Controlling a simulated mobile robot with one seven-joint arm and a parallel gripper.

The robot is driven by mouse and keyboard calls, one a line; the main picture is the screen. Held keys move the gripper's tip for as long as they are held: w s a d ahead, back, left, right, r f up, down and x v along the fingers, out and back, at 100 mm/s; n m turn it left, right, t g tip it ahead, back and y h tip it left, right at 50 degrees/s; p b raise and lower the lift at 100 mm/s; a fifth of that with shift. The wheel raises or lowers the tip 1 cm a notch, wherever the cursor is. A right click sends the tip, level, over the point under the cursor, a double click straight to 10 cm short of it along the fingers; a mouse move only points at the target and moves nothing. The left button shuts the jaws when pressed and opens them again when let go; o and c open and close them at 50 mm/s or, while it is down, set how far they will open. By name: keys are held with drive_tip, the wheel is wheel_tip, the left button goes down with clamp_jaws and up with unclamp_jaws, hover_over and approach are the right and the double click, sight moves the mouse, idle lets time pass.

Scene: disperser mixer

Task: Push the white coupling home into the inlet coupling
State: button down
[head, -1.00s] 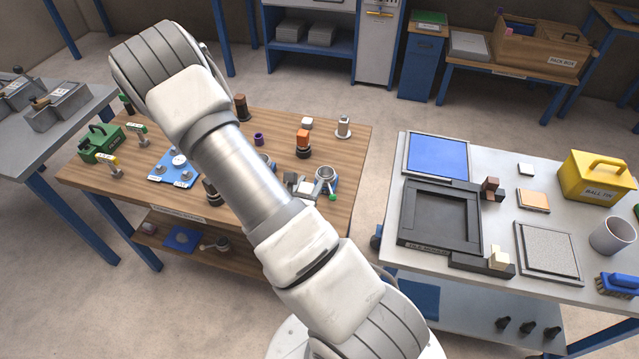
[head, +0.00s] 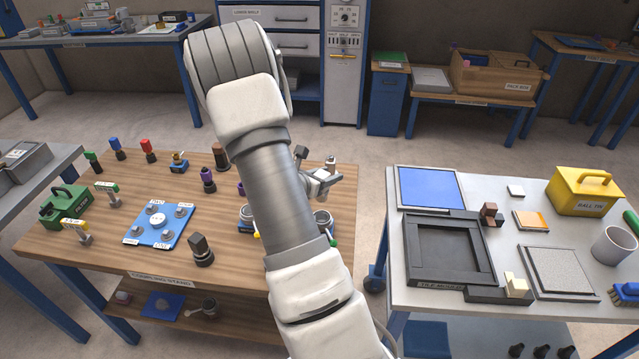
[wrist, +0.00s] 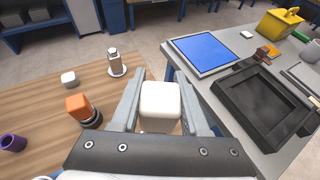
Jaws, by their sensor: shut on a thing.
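My gripper (wrist: 160,84) is shut on a white rounded block, which I take for the white coupling (wrist: 160,108), held between the two grey fingers. I cannot tell for certain which fitting is the inlet coupling. A silver post on a round base (wrist: 114,62) stands upright beyond my left finger, apart from it; its top also shows in the head view (head: 331,163).
A blue plate (head: 160,227) lies further left. The grey table (head: 405,225) stands to the right, across a gap.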

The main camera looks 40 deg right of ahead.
sight(328, 191)
drive_tip(key=shift+b, duration=0.3)
wheel_tip(328, 191, down, 6)
drive_tip(key=b, duration=0.5)
drive_tip(key=shift+r, duration=0.1)
drive_tip(key=shift+b, duration=0.85)
idle(1.5)
drive_tip(key=shift+f+b, duration=2.05)
drive_tip(key=shift+b, duration=0.05)
drive_tip(key=shift+c, duration=1.6)
unclamp_jaws()
drive_tip(key=p+v, duration=0.2)
drive_tip(key=v, duration=1.5)
drive_tip(key=shift+a+r, duration=0.2)
